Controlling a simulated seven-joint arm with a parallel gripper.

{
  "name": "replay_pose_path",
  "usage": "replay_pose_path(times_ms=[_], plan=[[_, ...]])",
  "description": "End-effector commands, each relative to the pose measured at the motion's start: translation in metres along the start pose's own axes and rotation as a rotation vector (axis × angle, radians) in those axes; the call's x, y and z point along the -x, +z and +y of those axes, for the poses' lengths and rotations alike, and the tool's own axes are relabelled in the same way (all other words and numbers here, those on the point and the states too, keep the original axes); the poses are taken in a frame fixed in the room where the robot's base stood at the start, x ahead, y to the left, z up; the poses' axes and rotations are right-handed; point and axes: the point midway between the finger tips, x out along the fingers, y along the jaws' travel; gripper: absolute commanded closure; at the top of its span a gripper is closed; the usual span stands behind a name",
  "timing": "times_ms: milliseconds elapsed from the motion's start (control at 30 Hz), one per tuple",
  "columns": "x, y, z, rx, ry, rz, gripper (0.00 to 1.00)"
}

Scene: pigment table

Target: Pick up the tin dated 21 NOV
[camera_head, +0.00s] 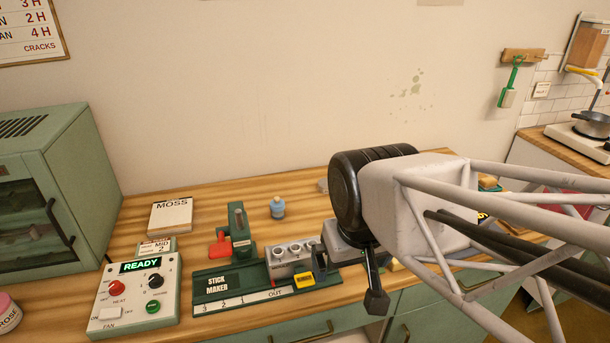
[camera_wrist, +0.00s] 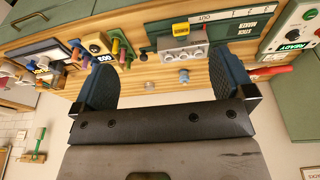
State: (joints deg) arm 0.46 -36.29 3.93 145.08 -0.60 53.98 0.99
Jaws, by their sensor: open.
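I cannot make out a tin dated 21 NOV in either view; no such date is readable. A round pink-topped container (camera_head: 8,312), lettered ROSE, is cut off at the left edge of the head view; no date shows on it. My gripper (camera_head: 376,300) hangs over the right part of the wooden table in the head view, with one dark finger showing. In the wrist view my gripper (camera_wrist: 163,65) shows both fingers wide apart with nothing held between them. My arm hides much of the table's right side in the head view.
A green stick maker (camera_head: 235,278) with a grey mould block (camera_head: 290,260) stands left of my gripper. A control box (camera_head: 135,295) reads READY. Coloured sticks (camera_wrist: 122,50) show in the wrist view.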

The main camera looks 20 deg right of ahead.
Motion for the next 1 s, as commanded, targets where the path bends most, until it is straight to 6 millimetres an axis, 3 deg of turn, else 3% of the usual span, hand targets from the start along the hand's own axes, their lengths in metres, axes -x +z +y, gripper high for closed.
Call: replay_pose_path(times_ms=[367, 533, 1000], plan=[[0.0000, 0.0000, 0.0000, 0.000, 0.000, 0.000, 0.00], [0.0000, 0.0000, 0.0000, 0.000, 0.000, 0.000, 0.24], [-0.0022, -0.0069, 0.0042, 0.027, 0.025, -0.009, 0.25]])
